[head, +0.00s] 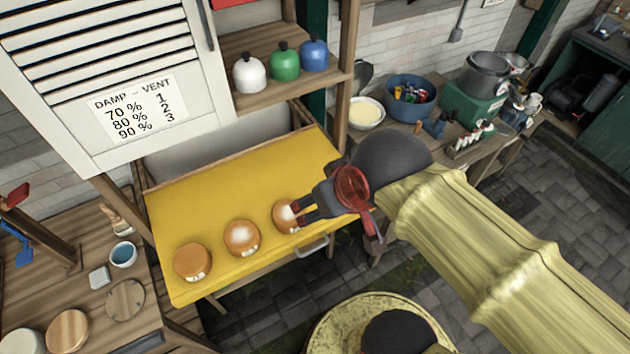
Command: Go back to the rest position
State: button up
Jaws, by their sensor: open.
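My gripper (298,212) is open at the right part of the yellow table, its dark fingers pointing left. The fingertips are at the right side of an orange-brown round (281,217), overlapping it in the picture; I cannot tell whether they touch. This round has a whitish patch on top and is partly hidden by the fingers. My arm, in a pale yellow sleeve, reaches in from the right.
Two more rounds, a middle one (241,237) and a left one (193,262), sit on the yellow table (215,205). White (249,74), green (285,62) and blue (315,55) domes stand on a shelf above. A wooden bench (85,290) is at left; a cluttered counter is at right.

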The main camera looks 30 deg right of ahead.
notch_tip(320, 180, down, 14)
jog(key=b, duration=1.4)
jog(key=shift+f, duration=0.15)
